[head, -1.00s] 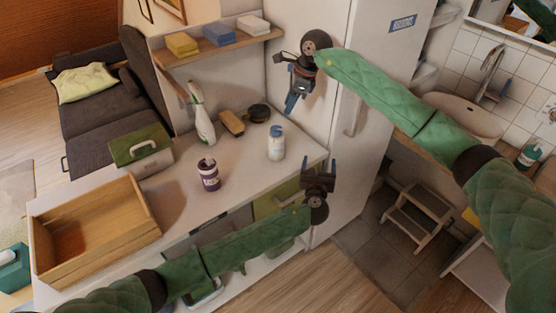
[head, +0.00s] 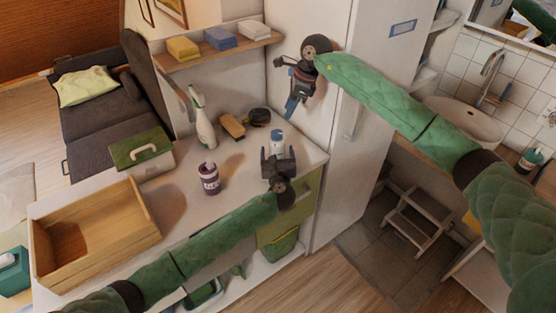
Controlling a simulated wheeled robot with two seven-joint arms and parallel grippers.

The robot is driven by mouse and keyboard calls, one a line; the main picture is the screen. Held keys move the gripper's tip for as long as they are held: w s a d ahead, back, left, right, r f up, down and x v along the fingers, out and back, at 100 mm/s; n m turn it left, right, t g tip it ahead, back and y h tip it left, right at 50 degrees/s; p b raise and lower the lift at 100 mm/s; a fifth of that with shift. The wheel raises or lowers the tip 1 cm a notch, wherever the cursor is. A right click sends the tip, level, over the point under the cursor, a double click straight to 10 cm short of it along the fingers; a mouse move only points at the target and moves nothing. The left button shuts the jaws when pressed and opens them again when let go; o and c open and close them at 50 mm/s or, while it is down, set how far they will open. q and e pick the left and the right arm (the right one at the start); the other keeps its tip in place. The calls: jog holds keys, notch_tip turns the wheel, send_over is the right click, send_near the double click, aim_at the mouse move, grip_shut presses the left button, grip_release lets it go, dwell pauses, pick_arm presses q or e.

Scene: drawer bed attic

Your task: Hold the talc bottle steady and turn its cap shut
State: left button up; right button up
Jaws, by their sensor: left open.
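The talc bottle (head: 277,138) appears to be the white bottle with a blue cap, standing upright near the right end of the counter (head: 240,160). My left gripper (head: 279,154) is open, low in front of it, with its fingers pointing away toward the bottle. The gripper hides the bottle's lower part, and I cannot tell whether the fingers touch it. My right gripper (head: 291,104) hangs higher, above and behind the bottle by the wall, fingers pointing down and apart from it. Its finger gap is not clear.
A dark purple jar (head: 208,178) stands left of the talc bottle. A spray bottle (head: 202,120), a brush (head: 232,126) and a dark round dish (head: 258,117) stand behind. A wooden box (head: 95,240) and a green-lidded case (head: 142,150) fill the left. A fridge (head: 365,120) rises at right.

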pick_arm(q)
jog(key=shift+w, duration=1.15)
jog(key=shift+c, duration=0.3)
